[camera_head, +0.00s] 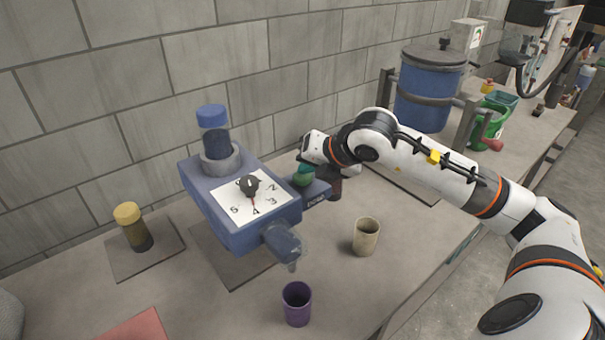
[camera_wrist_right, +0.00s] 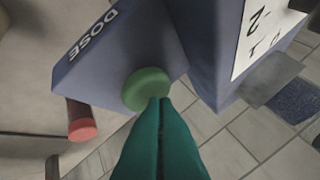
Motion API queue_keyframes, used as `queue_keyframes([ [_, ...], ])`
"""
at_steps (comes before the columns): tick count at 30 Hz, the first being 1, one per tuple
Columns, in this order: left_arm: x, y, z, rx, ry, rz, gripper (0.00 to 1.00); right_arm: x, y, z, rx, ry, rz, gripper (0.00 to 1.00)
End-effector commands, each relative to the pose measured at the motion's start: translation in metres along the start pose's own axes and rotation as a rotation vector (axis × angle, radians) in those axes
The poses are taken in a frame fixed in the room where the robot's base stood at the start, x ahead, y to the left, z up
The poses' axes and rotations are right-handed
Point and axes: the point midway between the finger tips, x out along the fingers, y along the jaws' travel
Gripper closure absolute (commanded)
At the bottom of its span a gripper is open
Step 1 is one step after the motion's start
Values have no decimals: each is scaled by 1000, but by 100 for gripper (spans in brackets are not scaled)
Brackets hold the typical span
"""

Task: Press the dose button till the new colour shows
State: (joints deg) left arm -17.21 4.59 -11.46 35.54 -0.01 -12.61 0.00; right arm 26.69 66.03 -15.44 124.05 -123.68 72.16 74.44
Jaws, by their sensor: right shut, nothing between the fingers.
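The blue dispenser (camera_head: 240,237) stands on the table with a blue-capped bottle (camera_head: 213,135) on top. The spout (camera_head: 284,242) has a clear tip. Any button travel cannot be told. My left gripper is out of view.
A purple cup (camera_head: 297,309) stands in front of the spout and a beige cup (camera_head: 366,240) to its right. A yellow-capped bottle (camera_head: 132,228) stands on a mat at left. A blue drum (camera_head: 428,97) is behind my right arm. A block wall closes the back.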

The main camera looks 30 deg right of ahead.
Motion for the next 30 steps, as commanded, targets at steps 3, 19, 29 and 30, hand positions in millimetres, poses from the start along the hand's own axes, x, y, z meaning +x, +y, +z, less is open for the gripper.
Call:
queue_keyframes([
  [3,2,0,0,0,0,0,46,2,1,2,0,-2,1,100],
  [19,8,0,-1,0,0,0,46,5,4,4,0,-3,1,100],
  [29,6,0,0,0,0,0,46,4,3,3,0,-3,2,100],
  [30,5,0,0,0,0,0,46,3,2,2,0,-3,1,100],
])
